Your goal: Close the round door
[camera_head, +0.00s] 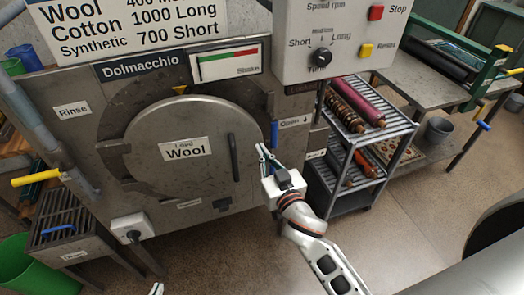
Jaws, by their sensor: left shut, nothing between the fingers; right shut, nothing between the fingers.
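The round door (185,187) is a grey metal disc on the front of the machine, with a "Load Wool" label and a dark upright handle (233,157) near its right edge. It covers most of the opening, with a darker ring showing around its left and top. I cannot tell whether it sits flush. My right gripper (262,152) is shut and empty, just right of the door's edge, below the blue lever (274,134). My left gripper (157,288) shows only as a small tip at the bottom edge, well below the door, shut and empty.
A control box (345,35) with a knob and buttons overhangs the upper right of the machine. A shelf rack (365,145) with rolls stands right of it. A green bin (25,262) and a drain box (75,228) are at lower left. The floor at right is open.

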